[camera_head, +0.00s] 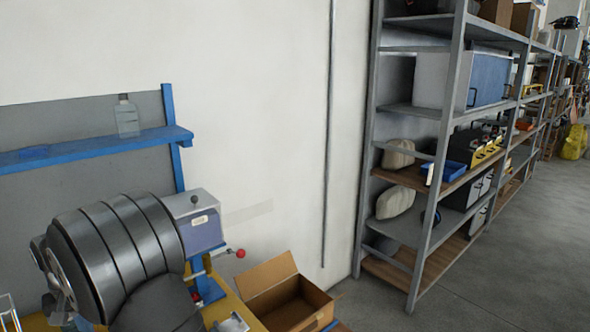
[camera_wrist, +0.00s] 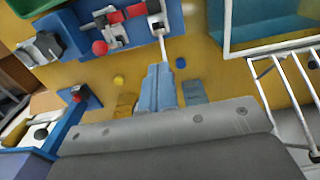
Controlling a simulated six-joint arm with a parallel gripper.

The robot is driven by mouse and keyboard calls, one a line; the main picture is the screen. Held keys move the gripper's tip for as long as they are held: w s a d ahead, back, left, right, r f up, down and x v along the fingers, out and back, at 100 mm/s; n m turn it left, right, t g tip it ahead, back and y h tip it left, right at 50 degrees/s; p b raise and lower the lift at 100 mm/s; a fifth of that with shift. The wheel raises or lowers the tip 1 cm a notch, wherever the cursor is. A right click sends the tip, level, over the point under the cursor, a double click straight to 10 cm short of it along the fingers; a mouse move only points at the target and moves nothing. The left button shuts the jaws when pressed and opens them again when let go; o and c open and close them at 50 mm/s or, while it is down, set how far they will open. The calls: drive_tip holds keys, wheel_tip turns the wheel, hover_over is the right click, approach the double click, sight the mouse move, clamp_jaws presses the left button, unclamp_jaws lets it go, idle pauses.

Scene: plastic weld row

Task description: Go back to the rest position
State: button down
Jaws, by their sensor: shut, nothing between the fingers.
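My gripper (camera_wrist: 159,72) shows in the wrist view as pale blue-grey fingers close together in front of the wide grey wrist housing. It is shut, with nothing seen between the fingers. It points over a yellow worktop (camera_wrist: 215,70); its height above the surface is hard to judge. In the head view, my dark grey arm fills the lower left and the gripper is not seen.
The wrist view shows a blue-walled tray (camera_wrist: 228,30), a white wire rack (camera_wrist: 285,75) and a red-knobbed fixture (camera_wrist: 100,47). In the head view, an open cardboard box (camera_head: 262,276) stands right of a bench machine (camera_head: 198,225); shelving (camera_head: 450,130) stands farther right.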

drive_tip(key=shift+f, duration=0.15)
wheel_tip(320, 180, down, 7)
drive_tip(key=shift+r, duration=0.1)
drive_tip(key=shift+w+a, duration=0.45)
